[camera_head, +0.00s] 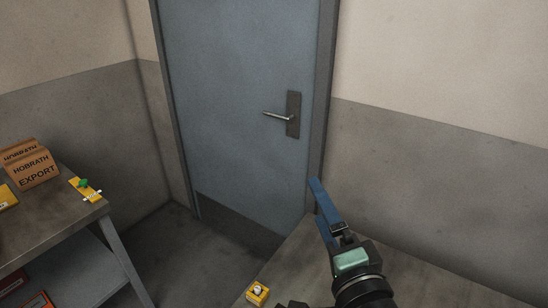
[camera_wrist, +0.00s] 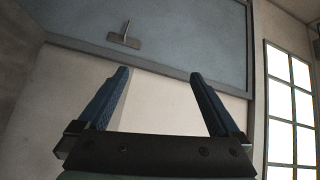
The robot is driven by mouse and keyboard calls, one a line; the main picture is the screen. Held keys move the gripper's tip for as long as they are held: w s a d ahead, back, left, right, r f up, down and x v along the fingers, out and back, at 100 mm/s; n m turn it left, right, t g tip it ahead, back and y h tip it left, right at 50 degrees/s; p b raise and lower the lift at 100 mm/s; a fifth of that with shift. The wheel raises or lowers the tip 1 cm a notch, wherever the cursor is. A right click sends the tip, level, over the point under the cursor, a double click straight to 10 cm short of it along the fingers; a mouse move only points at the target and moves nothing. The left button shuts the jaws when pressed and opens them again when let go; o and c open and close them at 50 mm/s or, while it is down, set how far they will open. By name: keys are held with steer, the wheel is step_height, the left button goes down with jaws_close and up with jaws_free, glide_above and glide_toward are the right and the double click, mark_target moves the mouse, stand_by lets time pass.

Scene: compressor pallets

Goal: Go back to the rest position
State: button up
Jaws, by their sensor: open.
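My gripper (camera_head: 324,203) has blue fingers and is raised above the table at the lower right in the head view. In the wrist view my gripper (camera_wrist: 164,82) shows its two blue fingers spread apart with nothing between them. It is open and empty. Behind the fingers the wrist view shows the pale wall and the blue-grey door (camera_wrist: 185,40). In the head view the fingers lie in front of the door's right frame, and I cannot tell how far apart they are.
A table (camera_head: 300,262) is below my gripper, with a yellow box with a white button (camera_head: 257,292) on it. A bench (camera_head: 45,235) at left bears brown boxes (camera_head: 33,170) and a yellow piece with a green knob (camera_head: 85,190). The door (camera_head: 235,90) is shut. Floor shows between bench and table.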

steer(key=a+r+n+t, duration=0.35)
steer(key=r+n, duration=0.25)
steer(key=r, duration=0.8)
steer(key=s+a+r+n+t+h, duration=0.2)
steer(key=s+r, duration=0.4)
steer(key=r, duration=0.4)
steer(key=s+a+r+n+t+h, duration=0.1)
steer(key=s+r+n+t, duration=0.3)
steer(key=r, duration=0.7)
steer(key=s+a+n, duration=0.1)
steer(key=s, duration=0.1)
steer(key=shift+s+a+h, duration=0.15)
steer(key=shift+s+h, duration=0.2)
steer(key=shift+h, duration=0.05)
steer(key=shift+f, duration=0.1)
steer(key=shift+c, duration=0.2)
